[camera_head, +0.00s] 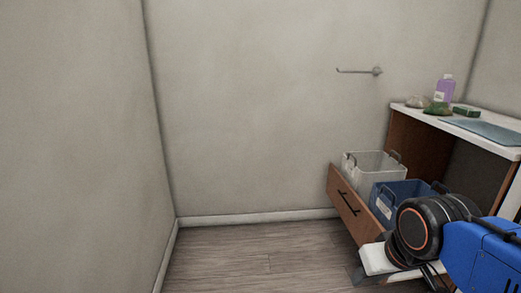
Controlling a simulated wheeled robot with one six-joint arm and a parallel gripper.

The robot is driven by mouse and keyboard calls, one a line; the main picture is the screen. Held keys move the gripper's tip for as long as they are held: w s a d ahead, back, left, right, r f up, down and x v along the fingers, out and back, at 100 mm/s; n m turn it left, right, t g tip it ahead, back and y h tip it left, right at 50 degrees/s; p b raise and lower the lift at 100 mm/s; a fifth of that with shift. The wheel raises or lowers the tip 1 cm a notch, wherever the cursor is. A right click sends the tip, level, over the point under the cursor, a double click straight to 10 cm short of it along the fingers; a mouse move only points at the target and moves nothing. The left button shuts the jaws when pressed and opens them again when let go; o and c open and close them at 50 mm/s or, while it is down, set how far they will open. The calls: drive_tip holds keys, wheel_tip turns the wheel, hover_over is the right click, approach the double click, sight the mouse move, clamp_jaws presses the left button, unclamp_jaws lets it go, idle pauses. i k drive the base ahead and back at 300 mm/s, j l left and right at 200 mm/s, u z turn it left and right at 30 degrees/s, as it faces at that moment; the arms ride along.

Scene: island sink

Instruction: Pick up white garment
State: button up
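A small pale, crumpled item (415,101) lies on the counter's left end. It may be the white garment, but it is too small to tell. My blue and black arm reaches in from the lower right. At its end, a pale block with a dark tip looks like my gripper (362,272). It is low in front of the open drawer, well below and apart from the crumpled item. Its fingers are not clear, so I cannot tell whether it is open or shut.
The open wooden drawer (347,207) holds a white bin (367,164) and a blue bin (384,195), partly hidden by my arm. A purple bottle (444,89), a green item (437,108) and a sink (487,131) are on the counter. The floor at left is clear.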

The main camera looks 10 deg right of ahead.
sight(418, 102)
drive_tip(key=i+j+u, duration=0.2)
drive_tip(key=i, duration=1.3)
drive_tip(key=i+z, duration=0.4)
drive_tip(key=i+j+z, duration=0.15)
drive_tip(key=z, duration=0.25)
drive_tip(key=i+j+z, duration=0.2)
drive_tip(key=z, duration=0.2)
drive_tip(key=i+j+z, duration=0.45)
drive_tip(key=k+l, duration=0.1)
